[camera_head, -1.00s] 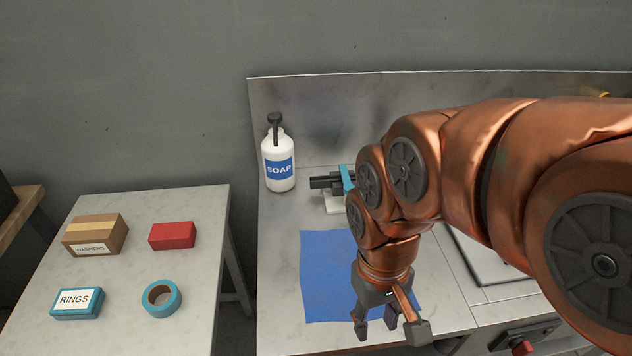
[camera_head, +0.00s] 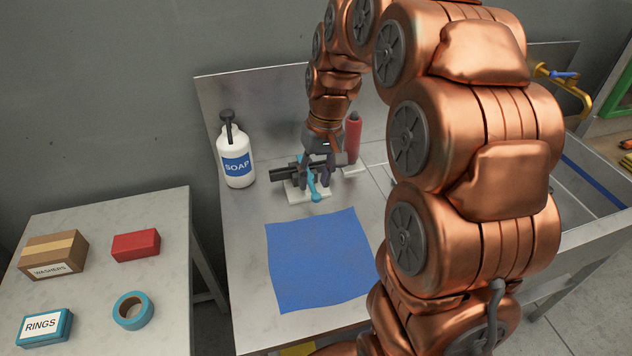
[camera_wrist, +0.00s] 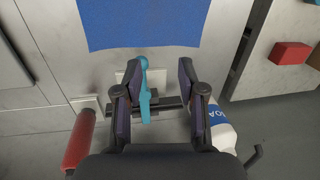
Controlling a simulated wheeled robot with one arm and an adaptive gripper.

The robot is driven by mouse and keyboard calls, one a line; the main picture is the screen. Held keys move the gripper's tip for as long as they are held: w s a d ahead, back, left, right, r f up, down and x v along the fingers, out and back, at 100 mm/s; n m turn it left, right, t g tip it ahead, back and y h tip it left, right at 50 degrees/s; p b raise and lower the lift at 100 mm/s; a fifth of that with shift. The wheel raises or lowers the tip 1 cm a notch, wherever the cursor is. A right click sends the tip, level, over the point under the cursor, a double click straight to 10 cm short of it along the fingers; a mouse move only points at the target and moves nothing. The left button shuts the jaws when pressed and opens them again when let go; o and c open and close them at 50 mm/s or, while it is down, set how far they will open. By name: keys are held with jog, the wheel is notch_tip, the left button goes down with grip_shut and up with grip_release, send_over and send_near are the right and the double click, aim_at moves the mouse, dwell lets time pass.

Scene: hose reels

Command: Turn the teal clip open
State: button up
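The teal clip (camera_head: 312,183) is a narrow lever on a dark bar fixture (camera_head: 284,173) with a pale base (camera_head: 297,196), at the back of the metal counter. My gripper (camera_head: 322,172) is down at the fixture. In the wrist view my gripper (camera_wrist: 157,78) is open, with one finger on each side of the clip. The left finger is closer to the clip, and I cannot tell whether it touches.
A soap bottle (camera_head: 235,158) stands left of the fixture and a red bottle (camera_head: 352,138) right of it. A blue cloth (camera_head: 318,260) lies flat in front. The side table at left holds a washers box (camera_head: 53,255), red block (camera_head: 136,245), rings box (camera_head: 45,326) and tape roll (camera_head: 133,310).

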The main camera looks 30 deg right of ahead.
send_near(314, 189)
jog(key=shift+m+t, duration=0.3)
jog(key=shift+m, duration=0.1)
jog(key=shift+s+a+f+p, duration=0.15)
jog(key=shift+f+p, duration=0.3)
jog(key=shift+f, duration=0.9)
jog(key=shift+w+a+f+p, duration=0.1)
jog(key=shift+a+f+p, duration=0.25)
jog(key=shift+f, duration=1.05)
jog(key=shift+s+a+f+p, duration=0.1)
jog(key=shift+f+p, duration=0.45)
jog(key=shift+f, duration=0.8)
jog(key=shift+c, duration=0.2)
grip_shut()
